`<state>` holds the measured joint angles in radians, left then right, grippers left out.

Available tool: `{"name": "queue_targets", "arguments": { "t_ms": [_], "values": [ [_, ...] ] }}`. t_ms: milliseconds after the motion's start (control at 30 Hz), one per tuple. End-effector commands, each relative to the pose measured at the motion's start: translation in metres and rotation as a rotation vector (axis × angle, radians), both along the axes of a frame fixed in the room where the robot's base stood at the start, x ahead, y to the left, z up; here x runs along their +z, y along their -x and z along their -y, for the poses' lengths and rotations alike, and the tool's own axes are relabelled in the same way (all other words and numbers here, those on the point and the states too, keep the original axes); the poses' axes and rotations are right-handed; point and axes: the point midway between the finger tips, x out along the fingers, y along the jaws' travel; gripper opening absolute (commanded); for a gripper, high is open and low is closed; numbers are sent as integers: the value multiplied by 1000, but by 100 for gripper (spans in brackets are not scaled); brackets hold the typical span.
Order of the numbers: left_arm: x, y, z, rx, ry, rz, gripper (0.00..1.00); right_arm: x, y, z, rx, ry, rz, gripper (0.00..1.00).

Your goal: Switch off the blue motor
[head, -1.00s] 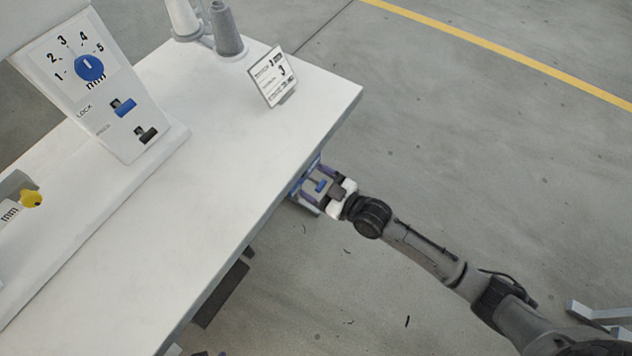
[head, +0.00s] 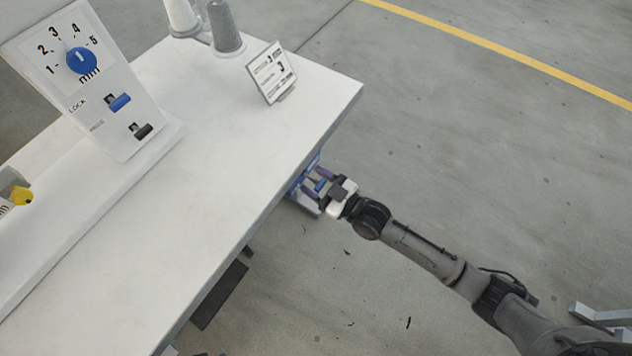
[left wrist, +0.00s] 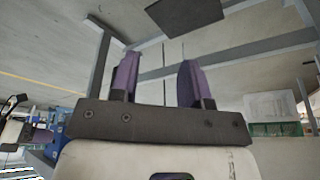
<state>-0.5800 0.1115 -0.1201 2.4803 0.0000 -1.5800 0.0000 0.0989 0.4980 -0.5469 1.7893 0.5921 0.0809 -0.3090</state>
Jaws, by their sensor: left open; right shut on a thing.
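The blue motor box (head: 304,204) sits under the right edge of the white table in the head view, mostly hidden by the tabletop and my right gripper. A small blue switch lever (head: 320,186) shows at its front. My right gripper (head: 316,183) is at the lever, its purple fingers shut on it from both sides. Which way the lever is set is not clear. My left gripper (left wrist: 158,72) is open and empty in the left wrist view, beneath the table's frame.
The white table (head: 200,180) carries a panel with a blue dial (head: 81,60), a blue lock switch (head: 119,103) and a black switch (head: 143,131). A small sign (head: 272,72) and thread cones (head: 224,28) stand behind. The floor to the right is open.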

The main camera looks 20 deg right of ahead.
Motion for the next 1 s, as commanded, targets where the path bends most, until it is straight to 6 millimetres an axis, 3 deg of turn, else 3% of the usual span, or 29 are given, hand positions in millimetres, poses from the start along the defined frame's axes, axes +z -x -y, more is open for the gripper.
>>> {"name": "queue_targets", "arguments": {
  "t_ms": [100, 433, 467, 667, 1000],
  "values": [
    [-10, 0, 0, 0, 0, -1, 43, -5, 0, -1, 2, -28, 42, 28],
    [-9, 0, -2, -5, -7, -1, 43, -3, 0, -1, 2, -39, 53, 28],
    [-9, 0, -2, -6, -8, -1, 43, -4, 0, -1, 2, -39, 53, 53],
    [-9, 0, -4, -9, -14, -1, 43, -3, 0, -1, 2, -39, 53, 72],
    [-7, 0, -3, -8, -12, 0, 43, -3, 3, 2, 1, -38, 54, 74]
  ]
}}
